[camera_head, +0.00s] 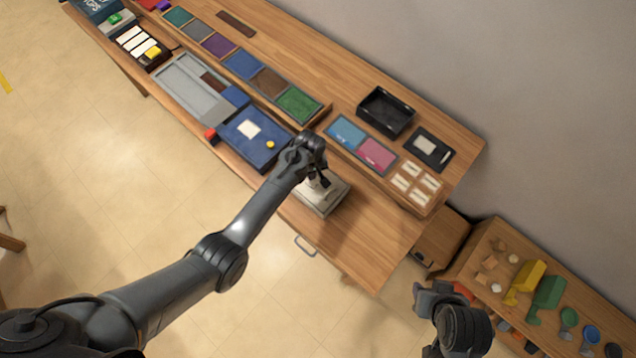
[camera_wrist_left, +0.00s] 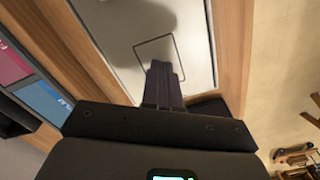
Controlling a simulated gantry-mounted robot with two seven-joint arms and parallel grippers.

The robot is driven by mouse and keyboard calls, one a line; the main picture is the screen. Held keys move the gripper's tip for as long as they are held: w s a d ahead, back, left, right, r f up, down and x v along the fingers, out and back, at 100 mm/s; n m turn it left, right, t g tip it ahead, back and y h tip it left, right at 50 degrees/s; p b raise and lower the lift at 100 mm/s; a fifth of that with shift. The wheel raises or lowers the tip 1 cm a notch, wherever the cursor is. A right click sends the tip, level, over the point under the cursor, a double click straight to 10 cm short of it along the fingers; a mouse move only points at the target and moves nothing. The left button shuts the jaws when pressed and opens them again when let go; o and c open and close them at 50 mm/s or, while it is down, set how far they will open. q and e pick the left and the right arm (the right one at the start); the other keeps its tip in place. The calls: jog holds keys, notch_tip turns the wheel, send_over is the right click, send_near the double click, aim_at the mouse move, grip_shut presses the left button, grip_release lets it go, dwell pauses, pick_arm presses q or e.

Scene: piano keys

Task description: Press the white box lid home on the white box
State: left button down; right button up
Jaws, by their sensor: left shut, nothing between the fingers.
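The white box (camera_head: 322,211) stands on the wooden table near its front edge. The white box lid (camera_head: 334,190) lies on top of it, partly hidden by my left gripper (camera_head: 323,183). I cannot tell whether any gap is left between lid and box. In the left wrist view the pale lid (camera_wrist_left: 195,38) fills the upper middle, with a thin dark rectangular outline on it. My left gripper (camera_wrist_left: 162,68) is shut and empty, its fingers over the lid; contact cannot be told. My right gripper (camera_head: 428,298) is at the lower right, away from the box; its fingers are unclear.
A blue panel (camera_head: 252,136) lies left of the box. A black open tray (camera_head: 385,112), a blue and pink board (camera_head: 361,145) and a card board (camera_head: 415,184) lie behind and right. Table to the right of the box is bare. A lower table (camera_head: 560,290) holds coloured scoops.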

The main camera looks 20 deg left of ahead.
dwell(0.3)
pick_arm(q)
jog(key=shift+f+b, duration=0.55)
jog(key=shift+f, duration=0.3)
dwell(0.7)
dwell(0.4)
jog(key=shift+p, duration=0.3)
jog(key=shift+r+p, duration=0.4)
notch_tip(320, 180, up, 7)
jog(key=p, duration=0.7)
jog(key=shift+f, duration=0.15)
